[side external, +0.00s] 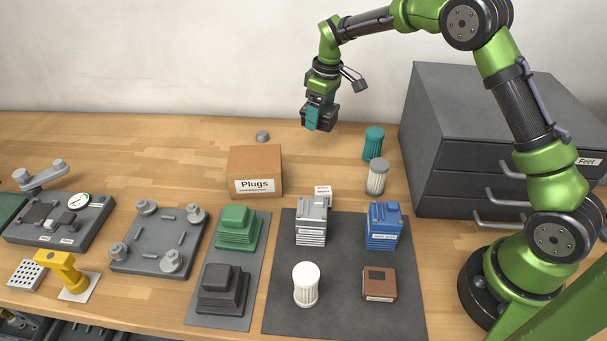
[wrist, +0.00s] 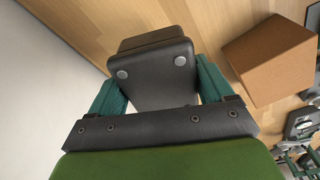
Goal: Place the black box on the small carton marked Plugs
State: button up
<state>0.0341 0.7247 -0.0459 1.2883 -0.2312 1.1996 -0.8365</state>
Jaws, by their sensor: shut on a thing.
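My gripper (side external: 313,119) is up in the air above the back of the table, right of and higher than the Plugs carton. It is shut on the black box (side external: 327,118), a dark block with a stepped shape. In the wrist view the black box (wrist: 152,70) sits between the two teal fingers (wrist: 160,92), and two round grey feet show on its face. The brown carton marked Plugs (side external: 255,165) stands on the table with its top bare. The carton also shows in the wrist view (wrist: 270,58), to the right of the box and apart from it.
A small grey knob (side external: 262,136) lies behind the carton. A teal ribbed cylinder (side external: 373,143) and a grey-white one (side external: 377,177) stand to the right, before the grey drawer cabinet (side external: 470,150). A dark mat (side external: 345,270) with several parts lies in front.

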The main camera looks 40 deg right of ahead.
jog(key=s+a+r, duration=0.1)
jog(key=a+r, duration=0.3)
jog(key=r, duration=0.1)
jog(key=s+a+r+n, duration=0.2)
jog(key=s+a+n, duration=0.1)
jog(key=s+a, duration=0.7)
send_over(266, 159)
notch_tip(266, 159, down, 4)
jog(key=shift+s+d+r, duration=0.1)
jog(key=shift+f, duration=1.75)
jog(key=shift+f, duration=0.15)
jog(key=o, duration=1.1)
